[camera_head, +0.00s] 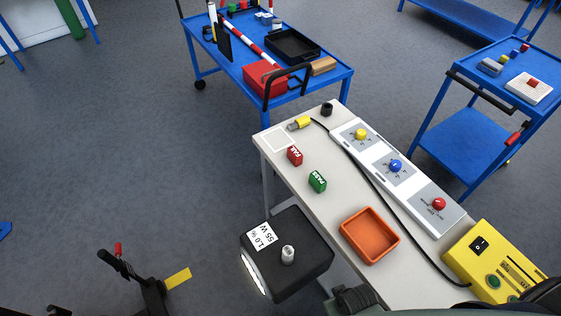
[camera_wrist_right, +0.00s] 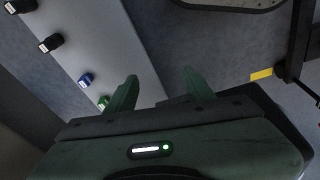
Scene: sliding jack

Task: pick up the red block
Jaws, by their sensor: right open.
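The red block (camera_head: 295,155) has a white label and lies on the light table (camera_head: 333,199), near its left edge. A green block (camera_head: 318,182) with a white label lies a little nearer on the same table. My right gripper (camera_wrist_right: 160,90) shows in the right wrist view with its two green fingers apart and nothing between them. I do not make out the red block in that view. The head view does not clearly show where this gripper is relative to the block. My left gripper is not in view.
An orange tray (camera_head: 370,235), a panel with coloured buttons (camera_head: 397,172), a cable with a yellow plug (camera_head: 299,123) and a yellow control box (camera_head: 493,262) are on the table. A black box (camera_head: 287,253) is left of the table. Blue carts (camera_head: 220,62) stand behind.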

